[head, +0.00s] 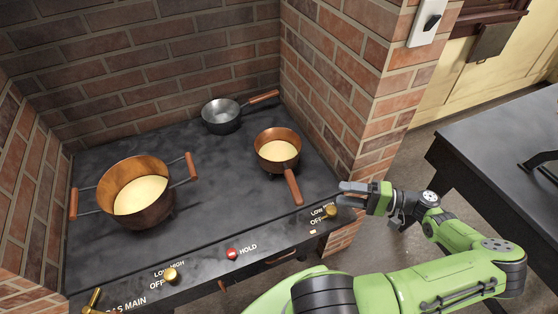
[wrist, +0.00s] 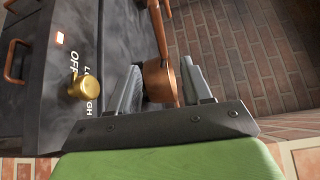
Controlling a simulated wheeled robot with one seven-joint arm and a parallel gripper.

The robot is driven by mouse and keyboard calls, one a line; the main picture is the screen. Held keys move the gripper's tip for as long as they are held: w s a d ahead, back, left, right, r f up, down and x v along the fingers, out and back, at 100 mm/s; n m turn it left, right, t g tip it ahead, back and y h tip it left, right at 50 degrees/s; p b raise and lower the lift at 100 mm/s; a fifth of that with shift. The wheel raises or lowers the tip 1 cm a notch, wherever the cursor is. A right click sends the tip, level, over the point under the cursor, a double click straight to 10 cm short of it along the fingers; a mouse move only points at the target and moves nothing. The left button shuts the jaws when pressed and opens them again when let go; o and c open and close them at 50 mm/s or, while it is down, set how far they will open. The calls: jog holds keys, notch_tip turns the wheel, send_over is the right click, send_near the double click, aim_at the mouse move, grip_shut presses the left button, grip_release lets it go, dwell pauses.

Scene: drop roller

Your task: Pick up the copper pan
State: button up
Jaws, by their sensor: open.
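The copper pan (head: 278,150) is a small round pan with pale insides and one long handle (head: 292,187). It stands on the right side of the dark stove top, its handle pointing to the stove's front edge. My gripper (head: 342,194) is open and empty, to the right of the handle near the stove's front right corner, clear of the pan in the head view. In the wrist view, copper-brown parts of the pan (wrist: 158,82) show beyond and between my spread fingers. I cannot tell there exactly which part is nearest.
A large two-handled copper pot (head: 135,195) stands at the left, and a dark pan (head: 222,116) at the back. Brass knobs (head: 171,274) (wrist: 80,85) and a red button (head: 232,253) line the stove front. A brick wall corner (head: 355,120) rises beside my gripper.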

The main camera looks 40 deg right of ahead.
aim_at(293, 182)
jog(key=b+x, duration=0.2)
jog(key=x, duration=1.4)
jog(key=shift+d+f, duration=0.15)
grip_shut()
dwell(0.5)
